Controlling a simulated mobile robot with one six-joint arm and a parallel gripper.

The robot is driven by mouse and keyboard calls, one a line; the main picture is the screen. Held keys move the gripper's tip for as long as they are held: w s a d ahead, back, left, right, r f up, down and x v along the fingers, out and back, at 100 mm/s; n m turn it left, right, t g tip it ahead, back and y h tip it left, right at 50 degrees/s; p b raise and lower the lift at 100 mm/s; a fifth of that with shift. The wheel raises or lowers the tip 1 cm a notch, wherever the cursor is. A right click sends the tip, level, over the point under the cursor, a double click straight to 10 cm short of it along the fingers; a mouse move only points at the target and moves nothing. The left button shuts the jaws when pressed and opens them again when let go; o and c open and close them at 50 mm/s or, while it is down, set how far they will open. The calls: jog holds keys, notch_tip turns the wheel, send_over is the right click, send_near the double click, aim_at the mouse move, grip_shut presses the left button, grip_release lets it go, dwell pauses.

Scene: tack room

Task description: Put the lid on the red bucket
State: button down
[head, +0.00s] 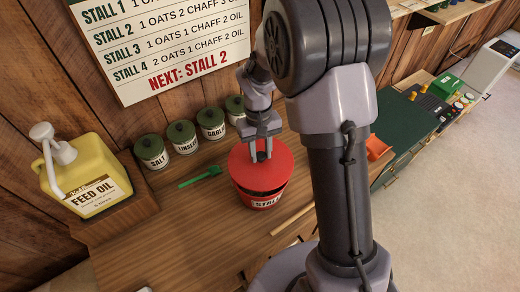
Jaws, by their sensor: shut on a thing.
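The red lid (262,176) is held by my gripper (261,155), which is shut on the dark knob at its middle. The lid is over the bucket's mouth. A dark gap shows between the lid's front edge and the bucket's rim, so the lid looks a little above it. The lid hides most of the bucket's opening.
A green scoop (200,178) lies left of the bucket. Several green-lidded tins, such as the salt tin (151,152), line the wall. A yellow feed oil jug (85,175) stands at left. A wooden stick (292,219) lies in front, right of the bucket.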

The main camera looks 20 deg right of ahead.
aim_at(260, 163)
jog(key=f+b, duration=0.1)
jog(key=f, duration=0.2)
jog(key=f+b, duration=0.1)
jog(key=shift+w+f+b, duration=0.25)
jog(key=shift+b, duration=0.1)
jog(key=shift+s+f, duration=0.1)
jog(key=shift+s, duration=0.1)
jog(key=shift+f+b, duration=0.5)
jog(key=shift+f, duration=0.1)
dwell(0.7)
jog(key=c, duration=1.3)
grip_release()
jog(key=shift+c, duration=0.2)
jog(key=shift+r, duration=0.1)
